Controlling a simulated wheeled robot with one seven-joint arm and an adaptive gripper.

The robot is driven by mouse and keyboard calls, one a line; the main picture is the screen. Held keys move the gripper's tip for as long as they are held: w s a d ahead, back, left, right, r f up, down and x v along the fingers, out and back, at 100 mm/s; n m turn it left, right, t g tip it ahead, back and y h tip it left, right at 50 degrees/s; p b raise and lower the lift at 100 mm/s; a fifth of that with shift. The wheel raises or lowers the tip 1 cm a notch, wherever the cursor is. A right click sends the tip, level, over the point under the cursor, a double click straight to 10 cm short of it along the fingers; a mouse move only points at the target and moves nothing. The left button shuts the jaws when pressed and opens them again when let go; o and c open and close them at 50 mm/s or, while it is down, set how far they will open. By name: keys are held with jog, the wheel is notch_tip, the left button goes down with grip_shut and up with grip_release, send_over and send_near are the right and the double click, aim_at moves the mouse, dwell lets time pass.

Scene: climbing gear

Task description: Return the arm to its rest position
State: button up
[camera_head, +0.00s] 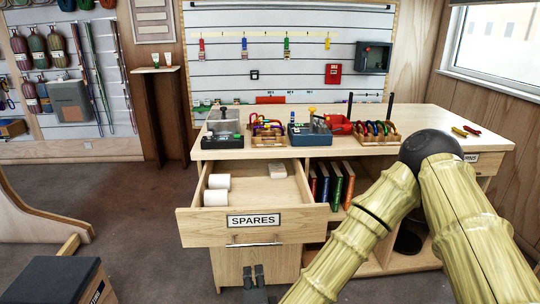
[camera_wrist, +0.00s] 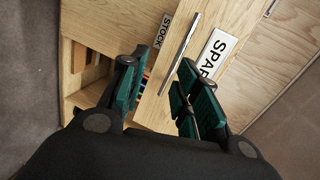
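My gripper (camera_head: 254,276) shows at the bottom of the head view, in front of and below the open drawer. In the wrist view my gripper (camera_wrist: 160,95) has its two dark green fingers well apart, with nothing between them. The drawer (camera_head: 190,229) labelled SPARES is pulled out from the bench and holds two white rolls (camera_head: 217,190) and a small pale block (camera_head: 277,171). In the wrist view the drawer's metal handle (camera_wrist: 180,52) lies beyond the fingers; I see no contact with it. My arm crosses the right side of the head view.
The wooden bench (camera_head: 440,118) carries bins, racks of carabiners and a red item. Books (camera_head: 335,184) stand on the shelf under it. A dark-topped wooden block (camera_head: 55,280) stands at the lower left. Carpet (camera_head: 130,220) is clear left of the drawer.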

jog(key=s+d+f+n+g+y+p, duration=0.1)
jog(key=s+d+f+n+g+p, duration=0.1)
jog(key=s+d+f+n+g, duration=0.35)
jog(key=s+d+f+n+g+p, duration=0.25)
jog(key=s+f, duration=0.35)
jog(key=f, duration=0.4)
jog(key=s+d+f+n+g+h+p, duration=0.1)
jog(key=s+d+f+n+g+p, duration=0.1)
jog(key=s+d, duration=0.7)
jog(key=s+d+f+n+g+h+p, duration=0.1)
jog(key=s+d+f+n+g, duration=0.2)
jog(key=s+d, duration=0.6)
jog(key=shift+d+f+n+g+h+p, duration=0.2)
jog(key=shift+d+n+g+h+p, duration=0.2)
jog(key=shift+d+n+g, duration=0.6)
